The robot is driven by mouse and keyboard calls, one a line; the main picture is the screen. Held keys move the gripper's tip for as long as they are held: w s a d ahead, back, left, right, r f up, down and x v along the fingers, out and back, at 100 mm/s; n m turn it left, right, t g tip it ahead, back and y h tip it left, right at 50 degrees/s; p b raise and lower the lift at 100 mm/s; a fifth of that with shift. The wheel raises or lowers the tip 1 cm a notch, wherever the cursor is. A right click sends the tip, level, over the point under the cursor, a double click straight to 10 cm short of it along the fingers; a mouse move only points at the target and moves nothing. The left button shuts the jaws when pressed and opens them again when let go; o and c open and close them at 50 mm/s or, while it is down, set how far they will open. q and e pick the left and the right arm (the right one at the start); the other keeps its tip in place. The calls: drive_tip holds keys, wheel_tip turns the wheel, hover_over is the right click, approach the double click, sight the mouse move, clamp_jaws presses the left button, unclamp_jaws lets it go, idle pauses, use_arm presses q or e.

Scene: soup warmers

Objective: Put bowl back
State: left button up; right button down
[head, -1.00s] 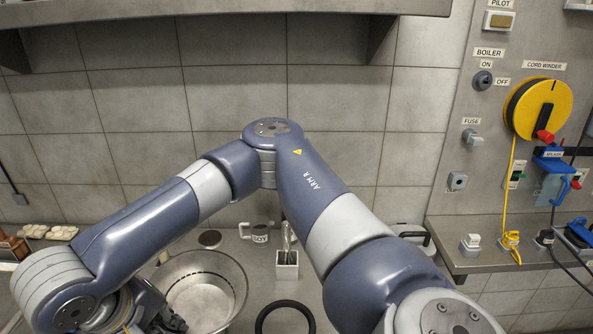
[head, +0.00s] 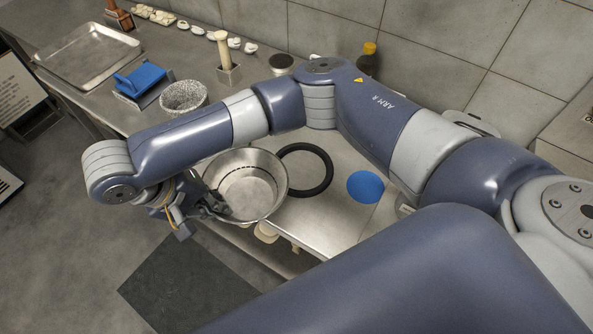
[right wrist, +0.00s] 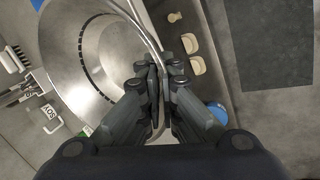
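The steel bowl (head: 240,190), wide with a dashed dark line inside, is at the counter's front edge in the head view. It stands out partly past that edge and seems raised. My right gripper (head: 212,208) is at its near left rim. In the right wrist view the bowl (right wrist: 92,55) fills the upper left, and the fingers (right wrist: 160,88) of my right gripper are closed on either side of its rim. A black ring (head: 327,178) lies flat on the counter just right of the bowl, partly hidden behind it. My left gripper is out of view.
A blue disc (head: 366,187) lies right of the ring. A speckled grey bowl (head: 184,97), blue tool (head: 140,80) and steel tray (head: 88,55) stand farther left along the counter. A dark bottle (head: 368,62) is by the wall. A dark mat (head: 185,285) lies on the floor.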

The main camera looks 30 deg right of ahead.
sight(278, 173)
drive_tip(key=w+d, duration=0.1)
drive_tip(key=d, duration=0.4)
drive_tip(key=w+d+f+p, duration=0.1)
drive_tip(key=w+d, duration=0.1)
drive_tip(key=d, duration=0.3)
drive_tip(key=w+d, duration=0.1)
drive_tip(key=d, duration=0.4)
drive_tip(key=shift+w+d+f, duration=0.15)
drive_tip(key=shift+f, duration=0.05)
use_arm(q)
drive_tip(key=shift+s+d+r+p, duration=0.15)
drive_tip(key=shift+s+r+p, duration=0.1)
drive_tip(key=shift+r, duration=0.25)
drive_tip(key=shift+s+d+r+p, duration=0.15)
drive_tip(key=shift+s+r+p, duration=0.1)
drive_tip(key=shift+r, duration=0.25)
use_arm(e)
drive_tip(key=shift+f, duration=1.8)
drive_tip(key=c, duration=1.8)
unclamp_jaws()
drive_tip(key=shift+f, duration=0.15)
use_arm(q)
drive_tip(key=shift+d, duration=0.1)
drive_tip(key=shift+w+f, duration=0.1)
use_arm(e)
drive_tip(key=v, duration=1.2)
